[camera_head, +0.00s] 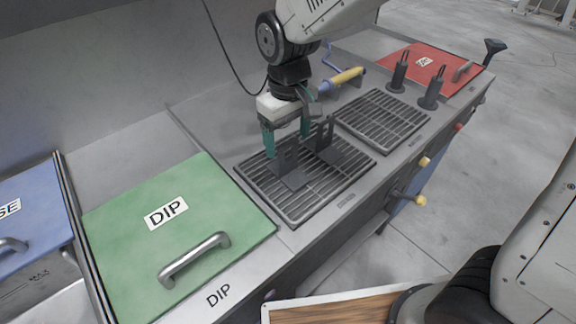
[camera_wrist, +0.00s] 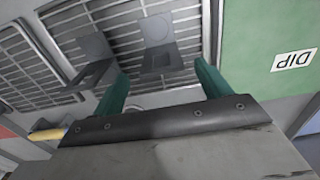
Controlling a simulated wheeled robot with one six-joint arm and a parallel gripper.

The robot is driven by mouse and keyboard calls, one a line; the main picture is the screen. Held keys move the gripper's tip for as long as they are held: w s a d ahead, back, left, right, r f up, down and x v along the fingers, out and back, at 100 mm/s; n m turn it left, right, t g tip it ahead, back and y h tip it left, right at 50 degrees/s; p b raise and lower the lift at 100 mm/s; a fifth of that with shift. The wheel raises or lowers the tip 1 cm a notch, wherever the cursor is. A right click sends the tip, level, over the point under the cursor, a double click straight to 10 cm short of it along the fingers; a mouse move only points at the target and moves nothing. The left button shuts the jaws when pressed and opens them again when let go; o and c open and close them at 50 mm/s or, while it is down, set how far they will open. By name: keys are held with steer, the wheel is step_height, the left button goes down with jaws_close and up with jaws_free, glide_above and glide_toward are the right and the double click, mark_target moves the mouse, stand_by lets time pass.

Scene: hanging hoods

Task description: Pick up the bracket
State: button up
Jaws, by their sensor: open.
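Two dark grey L-shaped brackets stand on the near grate (camera_head: 254,178). The left bracket (camera_head: 292,178) is nearer the green DIP lid; the right bracket (camera_head: 347,158) is beside it. Each has a flat foot and an upright plate. My gripper (camera_head: 286,143) points down above the grate with its green fingers apart and nothing held. In the head view the fingers are around or just above the left bracket's upright. In the wrist view my gripper (camera_wrist: 161,72) frames the left bracket (camera_wrist: 158,58) between the fingertips; the right bracket (camera_wrist: 92,50) is just outside the left finger.
The green DIP lid (camera_head: 120,225) with a metal handle lies left of the grate. A second grate (camera_head: 385,118) is empty at the right. Beyond it stand two dark upright holders (camera_head: 398,75) and a red lid (camera_head: 432,62). A yellow-handled tool (camera_head: 347,76) lies behind my gripper.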

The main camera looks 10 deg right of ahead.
mark_target(288, 146)
step_height(288, 146, down, 5)
steer(key=shift+s, duration=0.15)
steer(key=c, duration=1.3)
steer(key=shift+r, duration=0.15)
